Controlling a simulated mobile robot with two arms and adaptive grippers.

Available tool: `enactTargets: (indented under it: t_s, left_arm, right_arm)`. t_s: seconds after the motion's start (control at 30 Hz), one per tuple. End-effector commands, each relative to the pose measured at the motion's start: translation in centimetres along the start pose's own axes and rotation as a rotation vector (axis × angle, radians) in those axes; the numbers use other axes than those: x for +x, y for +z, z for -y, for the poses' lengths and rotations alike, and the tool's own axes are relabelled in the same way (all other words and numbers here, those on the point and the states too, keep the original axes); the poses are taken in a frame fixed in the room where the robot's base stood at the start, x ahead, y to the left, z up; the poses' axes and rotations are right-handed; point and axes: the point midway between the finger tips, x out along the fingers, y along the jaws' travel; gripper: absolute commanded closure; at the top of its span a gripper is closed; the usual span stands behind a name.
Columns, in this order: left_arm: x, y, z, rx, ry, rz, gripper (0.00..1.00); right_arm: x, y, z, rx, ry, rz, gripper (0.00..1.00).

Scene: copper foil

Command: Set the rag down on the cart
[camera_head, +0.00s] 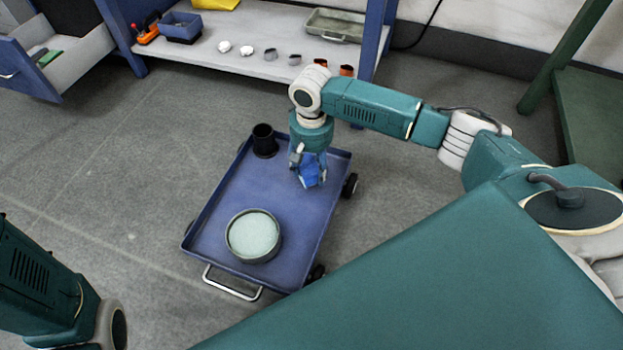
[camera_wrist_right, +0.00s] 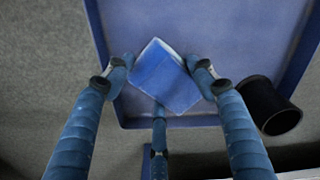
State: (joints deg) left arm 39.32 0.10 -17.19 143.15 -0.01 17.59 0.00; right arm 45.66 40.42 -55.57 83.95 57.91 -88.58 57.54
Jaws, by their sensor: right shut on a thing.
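The rag (camera_head: 312,172) is a bright blue piece held at the tip of my right gripper (camera_head: 308,165). In the right wrist view the rag (camera_wrist_right: 165,77) sits between the blue fingers of the right gripper (camera_wrist_right: 160,75), which is shut on it. The rag is over the blue cart (camera_head: 208,215), near its far right part. I cannot tell whether the rag touches the cart's tray; the cart also shows in the wrist view (camera_wrist_right: 215,30). Of my left arm only a link shows at the lower left; its gripper is out of view.
On the cart stand a black cup (camera_head: 264,140), near the right gripper, and a round container with pale contents (camera_head: 253,236). The tray has a raised rim. Behind is a workbench (camera_head: 260,30) with small parts, a blue bin (camera_head: 181,26) and a grey tray (camera_head: 335,25).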

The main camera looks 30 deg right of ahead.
Motion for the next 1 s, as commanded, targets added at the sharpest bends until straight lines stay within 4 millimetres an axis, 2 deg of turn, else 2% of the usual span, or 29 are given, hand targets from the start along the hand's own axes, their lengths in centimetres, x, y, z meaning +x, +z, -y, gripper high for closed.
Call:
enactTargets:
  t_s: [0.1, 0.2, 0.6, 0.63, 0.7, 1.0]
  left_arm:
    - [-1.2, -1.0, -0.4, 0.001, 0.004, -0.014, 0.69]
    - [-2.4, -1.3, -0.6, 0.001, 0.003, -0.01, 0.69]
    - [-1.9, -1.1, -0.5, 0.001, 0.003, -0.011, 0.69]
    - [-1.9, -1.1, -0.5, 0.001, 0.003, -0.011, 0.69]
    - [-2.0, -1.1, -0.6, 0.0, 0.003, -0.011, 0.69]
    - [-2.0, -1.1, -0.6, 0.0, 0.003, -0.011, 0.69]
  right_arm:
    - [2.3, 0.0, 0.0, 0.001, 0.0, 0.001, 0.78]
    - [3.8, 0.0, 0.0, 0.001, 0.001, 0.001, 0.78]
    - [3.9, 0.0, 0.0, 0.0, 0.0, 0.001, 0.78]
    - [4.0, 0.0, 0.0, 0.0, 0.0, 0.0, 0.41]
    - [4.0, 0.0, 0.0, 0.0, 0.0, -0.001, 0.27]
    - [4.0, 0.0, 0.0, 0.0, 0.0, 0.0, 0.26]
